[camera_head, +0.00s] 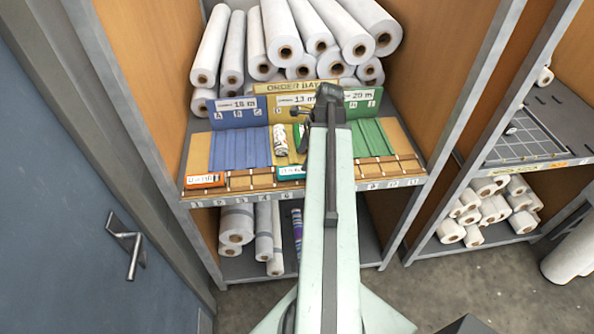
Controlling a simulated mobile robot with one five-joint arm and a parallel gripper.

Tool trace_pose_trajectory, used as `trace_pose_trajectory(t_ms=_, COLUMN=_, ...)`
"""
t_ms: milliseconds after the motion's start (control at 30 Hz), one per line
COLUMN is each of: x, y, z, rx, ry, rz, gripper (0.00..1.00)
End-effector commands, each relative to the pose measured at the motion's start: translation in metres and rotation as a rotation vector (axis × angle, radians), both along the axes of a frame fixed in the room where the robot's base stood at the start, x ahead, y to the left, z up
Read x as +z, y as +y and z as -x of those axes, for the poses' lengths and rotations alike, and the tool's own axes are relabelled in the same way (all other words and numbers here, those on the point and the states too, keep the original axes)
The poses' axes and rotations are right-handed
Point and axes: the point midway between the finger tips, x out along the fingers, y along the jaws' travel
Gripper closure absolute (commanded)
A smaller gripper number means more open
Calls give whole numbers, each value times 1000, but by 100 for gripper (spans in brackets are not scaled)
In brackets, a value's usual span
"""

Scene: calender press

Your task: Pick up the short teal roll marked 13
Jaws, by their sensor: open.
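A short teal roll (284,172) with a white label lies at the front edge of the shelf, left of my arm. Its marking is too small to read, and its right end is hidden by my arm. Another teal-green piece (298,137) stands in the yellow section, partly hidden by my arm; I cannot tell its marking. My gripper (316,113) is at the far end of my pale arm, above the yellow section and beyond the front teal roll. It is small and dark here, open, and apart from the front roll.
An orange labelled roll (204,180) lies at the front left. Blue (240,150) and green (372,140) ribbed sections flank the yellow. Large white rolls (284,45) are stacked behind. Wooden side walls (160,65) enclose the shelf.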

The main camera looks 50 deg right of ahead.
Motion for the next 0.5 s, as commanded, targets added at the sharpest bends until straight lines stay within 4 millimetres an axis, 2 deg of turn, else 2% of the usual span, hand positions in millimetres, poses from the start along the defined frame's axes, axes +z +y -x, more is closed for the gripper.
trace_pose_trajectory(t_ms=33, x=-11, y=2, z=-1, rx=1, ry=0, rz=0, gripper=27)
trace_pose_trajectory(t_ms=100, x=-21, y=3, z=-3, rx=3, ry=0, rz=1, gripper=27)
trace_pose_trajectory(t_ms=333, x=-27, y=6, z=-6, rx=4, ry=1, rz=1, gripper=27)
trace_pose_trajectory(t_ms=500, x=-53, y=11, z=-15, rx=7, ry=0, rz=1, gripper=27)
